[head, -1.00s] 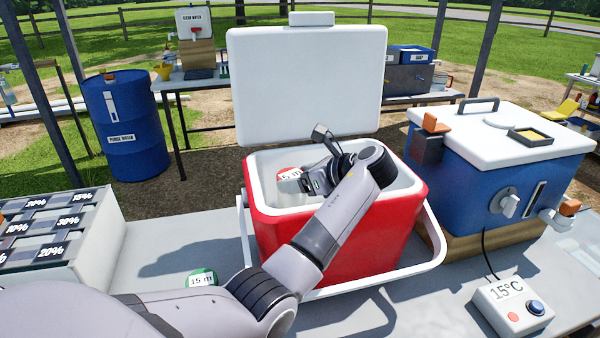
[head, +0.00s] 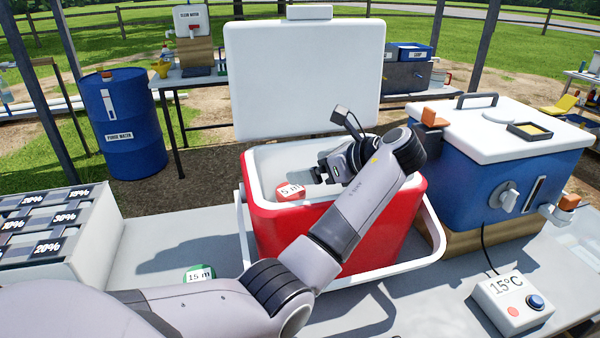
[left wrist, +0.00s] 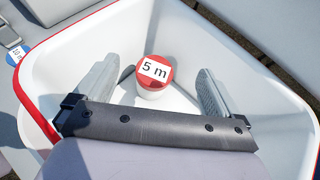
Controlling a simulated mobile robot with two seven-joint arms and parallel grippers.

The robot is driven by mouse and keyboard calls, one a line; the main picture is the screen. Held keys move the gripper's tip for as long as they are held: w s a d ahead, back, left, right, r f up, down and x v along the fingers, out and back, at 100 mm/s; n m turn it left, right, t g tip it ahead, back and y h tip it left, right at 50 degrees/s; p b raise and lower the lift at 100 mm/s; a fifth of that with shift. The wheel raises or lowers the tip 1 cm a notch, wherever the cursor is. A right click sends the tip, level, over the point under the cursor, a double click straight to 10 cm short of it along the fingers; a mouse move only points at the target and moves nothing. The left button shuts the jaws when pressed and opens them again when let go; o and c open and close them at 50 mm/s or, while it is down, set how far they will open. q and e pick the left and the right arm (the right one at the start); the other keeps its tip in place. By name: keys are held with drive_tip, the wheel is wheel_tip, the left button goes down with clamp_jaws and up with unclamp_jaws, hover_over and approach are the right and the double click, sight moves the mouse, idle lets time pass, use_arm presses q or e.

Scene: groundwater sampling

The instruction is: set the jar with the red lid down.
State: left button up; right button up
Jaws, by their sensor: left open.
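The jar with the red lid (left wrist: 154,74), labelled 5 m, stands upright inside the red cooler (head: 335,240); its lid also shows in the head view (head: 290,191). My left gripper (left wrist: 157,90) is open, with its fingers apart on either side of the jar and clear of it in the left wrist view. In the head view my left gripper (head: 326,170) is over the cooler's opening, to the right of the red lid. The jar's lower part is hidden in the head view. My right gripper is not in view.
The cooler's white lid (head: 305,80) stands open behind it. A green-lidded jar (head: 199,274) marked 15 m is on the table, left of the cooler. A blue box (head: 500,165) with a white top stands to the right. A blue-lidded jar (left wrist: 17,54) shows outside the cooler.

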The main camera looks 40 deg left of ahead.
use_arm(q)
drive_tip(key=v, duration=0.7)
drive_tip(key=shift+d, duration=0.1)
